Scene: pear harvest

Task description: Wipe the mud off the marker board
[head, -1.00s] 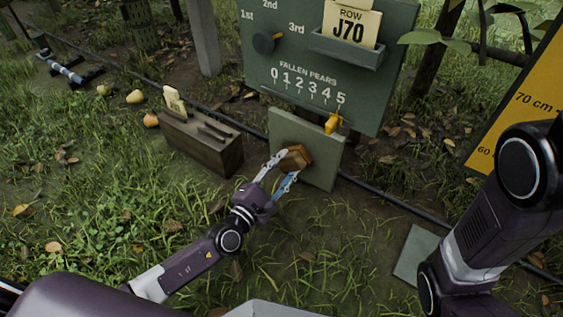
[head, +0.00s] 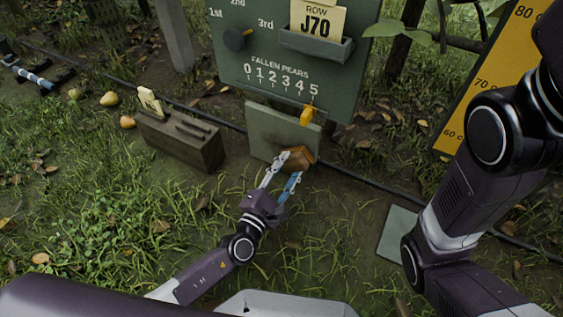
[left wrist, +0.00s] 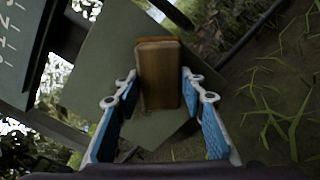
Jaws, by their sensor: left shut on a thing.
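The marker board (head: 268,131) is a small grey-green panel under the big green sign. No mud shows clearly on its visible face. My left gripper (head: 289,166) is shut on a brown wooden block (head: 299,159), in front of the board's lower right part. In the left wrist view the block (left wrist: 159,75) stands between the two fingers, with the board (left wrist: 105,70) behind it. The block hides part of the board; whether it touches the board I cannot tell. My right arm shows at the right, but its gripper is out of view.
The green sign (head: 290,97) carries a number scale, a yellow pointer (head: 307,115), a black knob (head: 237,39) and a J70 card (head: 317,19). A wooden box (head: 182,140) stands at left on grass. A yellow height board (head: 490,80) and a flat grey-green plate (head: 396,236) are at right.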

